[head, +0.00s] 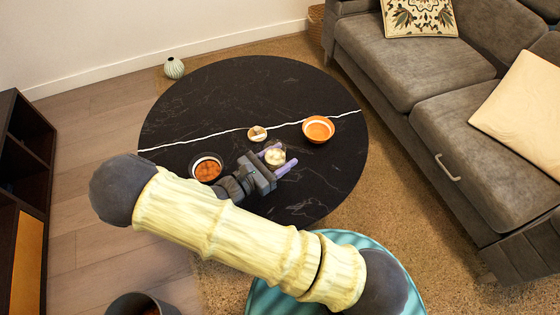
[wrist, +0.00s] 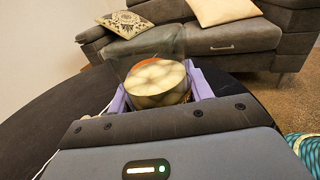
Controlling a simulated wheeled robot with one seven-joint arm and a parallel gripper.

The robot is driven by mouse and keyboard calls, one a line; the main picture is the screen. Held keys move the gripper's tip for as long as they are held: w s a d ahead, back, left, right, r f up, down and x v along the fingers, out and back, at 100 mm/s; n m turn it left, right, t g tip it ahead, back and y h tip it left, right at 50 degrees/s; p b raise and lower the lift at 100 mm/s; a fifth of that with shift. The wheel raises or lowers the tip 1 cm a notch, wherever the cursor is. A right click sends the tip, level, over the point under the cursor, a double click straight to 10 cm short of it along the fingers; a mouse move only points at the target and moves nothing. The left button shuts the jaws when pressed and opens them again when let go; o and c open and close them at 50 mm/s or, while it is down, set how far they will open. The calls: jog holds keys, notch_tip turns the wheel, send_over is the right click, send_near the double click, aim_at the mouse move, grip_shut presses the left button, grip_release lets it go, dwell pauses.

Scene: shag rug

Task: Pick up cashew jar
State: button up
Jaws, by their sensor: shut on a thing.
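The cashew jar (head: 275,157) is a clear container with pale, cream-coloured pieces inside. It sits between the lavender fingers of my gripper (head: 279,159), over the black round table (head: 230,95). In the wrist view the jar (wrist: 157,78) fills the space between the fingers of my gripper (wrist: 160,92), with see-through walls rising above the contents. My gripper is shut on the jar. I cannot tell whether the jar's base touches the table.
An orange bowl (head: 318,128) stands right of the jar. A small round dish (head: 257,133) is close behind it. A dark bowl with orange contents (head: 207,169) is to the left. A grey sofa (head: 400,65) borders the right. The table's back left is clear.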

aim_at(282, 148)
notch_tip(282, 148, up, 4)
jog(key=shift+f+p, duration=0.15)
jog(key=shift+p, duration=0.35)
jog(key=shift+w, duration=0.1)
jog(key=w+d+n+t+y, duration=0.2)
jog(key=w+d+y, duration=0.1)
jog(key=w, duration=0.1)
jog(key=w+d+f+n+t+y, duration=0.1)
jog(key=w+d+n+t+y, duration=0.1)
jog(key=w+d+n+y, duration=0.1)
jog(key=w+d+f+n+t+y, duration=0.1)
jog(key=w+d+n+t+y, duration=0.1)
jog(key=w, duration=0.4)
jog(key=shift+d+f+n+t+y, duration=0.2)
jog(key=shift+d+t, duration=0.1)
jog(key=shift+d, duration=0.35)
jog(key=shift+d+f+n+t+y, duration=0.1)
jog(key=shift+d+t+y, duration=0.15)
jog(key=shift+d, duration=0.4)
jog(key=shift+w+d+f+y, duration=0.1)
jog(key=shift+f+y, duration=0.15)
